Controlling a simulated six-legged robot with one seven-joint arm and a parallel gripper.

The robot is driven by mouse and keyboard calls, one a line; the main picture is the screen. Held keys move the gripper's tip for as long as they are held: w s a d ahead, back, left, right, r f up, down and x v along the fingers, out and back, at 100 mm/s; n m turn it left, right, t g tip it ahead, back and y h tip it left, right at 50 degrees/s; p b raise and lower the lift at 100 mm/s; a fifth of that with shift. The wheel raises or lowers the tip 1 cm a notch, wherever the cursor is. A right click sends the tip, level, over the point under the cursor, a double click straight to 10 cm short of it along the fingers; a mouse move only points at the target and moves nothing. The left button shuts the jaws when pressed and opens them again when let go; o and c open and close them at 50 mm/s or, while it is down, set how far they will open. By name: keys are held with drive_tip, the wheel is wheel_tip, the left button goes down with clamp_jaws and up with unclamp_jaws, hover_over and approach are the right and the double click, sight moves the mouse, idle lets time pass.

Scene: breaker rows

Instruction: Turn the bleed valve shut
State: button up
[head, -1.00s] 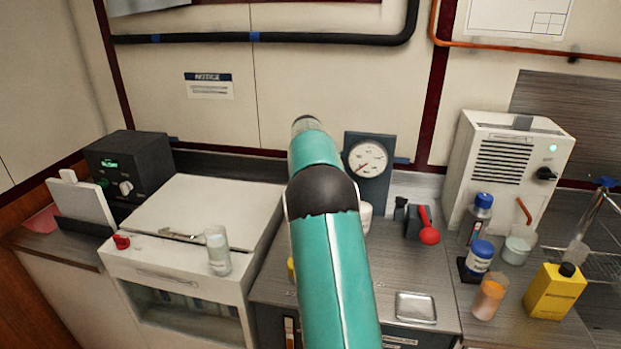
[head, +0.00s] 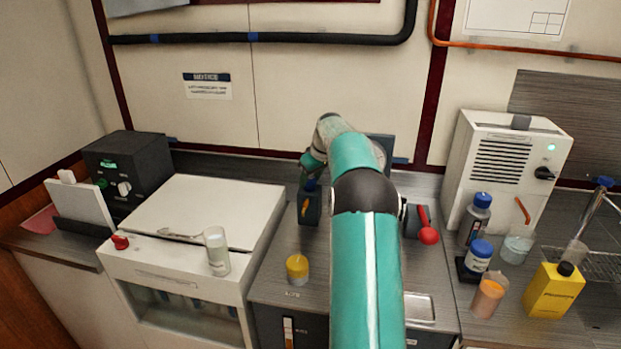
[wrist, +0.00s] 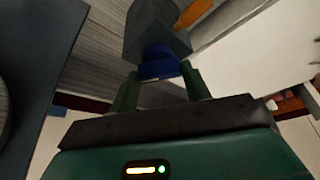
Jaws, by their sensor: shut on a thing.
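A small dark grey block (head: 309,208) with an orange lever-like piece (head: 305,207) on its front stands on the counter left of my arm. A blue knob (head: 310,185) sits on its top; I take this as the bleed valve, though no label can be read. In the wrist view the blue knob (wrist: 160,64) lies between the two green fingers, beside the grey block (wrist: 156,28) and its orange piece (wrist: 194,11). My gripper (wrist: 160,78) is shut on the blue knob. In the head view my gripper (head: 311,176) points down from above, partly hidden by my arm.
A yellow-capped jar (head: 297,268) stands in front of the block. A white cabinet with a clear glass (head: 217,252) is at left. A red-ball lever (head: 428,236), a metal tray (head: 420,308) and bottles are at right. The gauge panel (head: 382,150) stands behind my arm.

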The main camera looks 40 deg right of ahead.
drive_tip(key=n+y, duration=0.1)
drive_tip(key=n, duration=0.2)
drive_tip(key=n+g+y, duration=0.1)
drive_tip(key=n, duration=0.3)
drive_tip(key=shift+d+y, duration=0.2)
drive_tip(key=shift+y, duration=0.1)
drive_tip(key=shift+c, duration=0.2)
drive_tip(key=shift+o, duration=0.2)
drive_tip(key=shift+c, duration=0.2)
drive_tip(key=o, duration=1)
